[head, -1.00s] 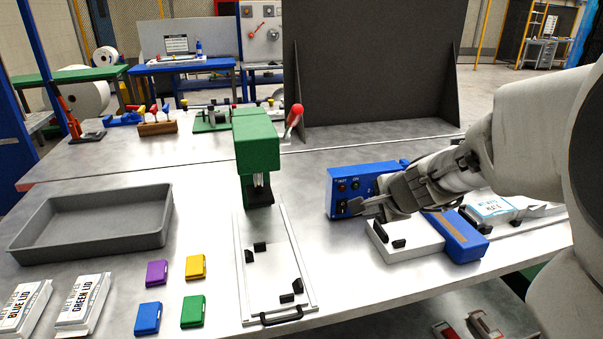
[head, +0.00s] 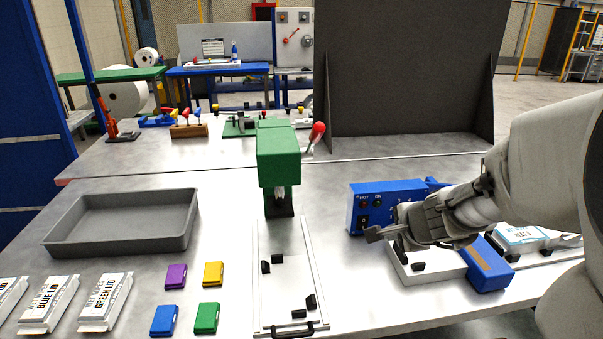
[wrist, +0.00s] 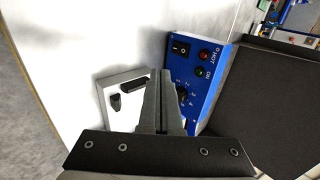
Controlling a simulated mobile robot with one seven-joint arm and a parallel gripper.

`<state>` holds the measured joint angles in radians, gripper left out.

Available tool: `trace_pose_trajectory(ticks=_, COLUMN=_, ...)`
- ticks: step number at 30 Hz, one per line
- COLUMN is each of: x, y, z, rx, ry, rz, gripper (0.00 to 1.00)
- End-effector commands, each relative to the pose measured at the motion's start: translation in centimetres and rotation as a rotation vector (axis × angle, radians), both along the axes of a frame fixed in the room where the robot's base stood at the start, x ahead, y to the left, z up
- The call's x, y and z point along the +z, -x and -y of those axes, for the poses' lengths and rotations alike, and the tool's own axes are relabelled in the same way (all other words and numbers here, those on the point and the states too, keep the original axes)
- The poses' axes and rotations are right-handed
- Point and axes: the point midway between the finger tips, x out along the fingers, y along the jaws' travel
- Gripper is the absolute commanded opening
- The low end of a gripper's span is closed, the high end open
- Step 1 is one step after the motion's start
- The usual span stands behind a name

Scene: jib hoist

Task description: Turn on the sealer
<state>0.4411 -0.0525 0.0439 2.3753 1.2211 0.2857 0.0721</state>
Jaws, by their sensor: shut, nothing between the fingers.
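The sealer is a blue control box (head: 385,188) with a white plate (head: 432,266) and a blue end block (head: 488,268) in front, right of centre in the head view. In the wrist view the blue panel (wrist: 215,88) shows a black rocker switch (wrist: 180,48), a red HOT lamp (wrist: 204,54), a green ON lamp (wrist: 202,70) and a numbered dial (wrist: 182,93). Both lamps look dark. My gripper (head: 372,235) is shut and empty, just in front of the panel near the switch. Its fingers (wrist: 163,75) partly cover the dial. Contact cannot be told.
A green press (head: 279,155) with a red-knobbed lever stands left of the sealer, with a white sliding plate (head: 290,265) before it. A grey tray (head: 120,235), coloured boxes (head: 207,318) and lid cartons (head: 107,298) lie further left. A dark panel (head: 410,80) stands behind.

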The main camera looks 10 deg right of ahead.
Motion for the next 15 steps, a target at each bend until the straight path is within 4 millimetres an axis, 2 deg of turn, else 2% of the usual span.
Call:
trace_pose_trajectory(ticks=5, x=-1.1, y=-0.8, z=0.0, rx=0.001, ry=-0.001, rz=-0.001, gripper=0.0)
trace_pose_trajectory(ticks=8, x=-2.4, y=-1.8, z=-0.1, rx=0.001, ry=-0.003, rz=-0.003, gripper=0.0)
trace_pose_trajectory(ticks=15, x=-6.1, y=-5.2, z=0.0, rx=0.001, ry=-0.002, rz=-0.002, gripper=0.0)
